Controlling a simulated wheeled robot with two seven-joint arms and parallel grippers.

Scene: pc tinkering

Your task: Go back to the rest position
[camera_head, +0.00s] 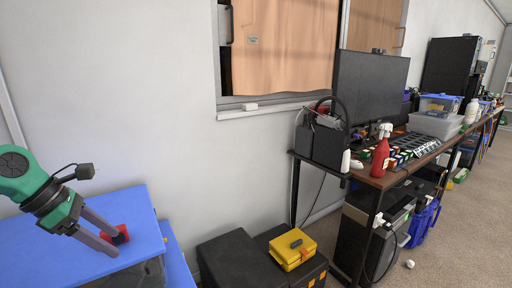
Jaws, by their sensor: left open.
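My left gripper (113,238) comes in from the left, low over a blue surface (60,252). Its two grey fingers are spread apart. A small red object (121,234) with a dark part sits on the blue surface right by the fingertips. I cannot tell whether the fingers touch it. My right gripper does not show in the head view.
A long desk (372,182) along the wall holds a monitor (370,88), a red spray bottle (381,155) and clear bins. Black cases (235,262) stand on the floor, with a yellow box (292,250) on top. Carpet at the right is mostly clear.

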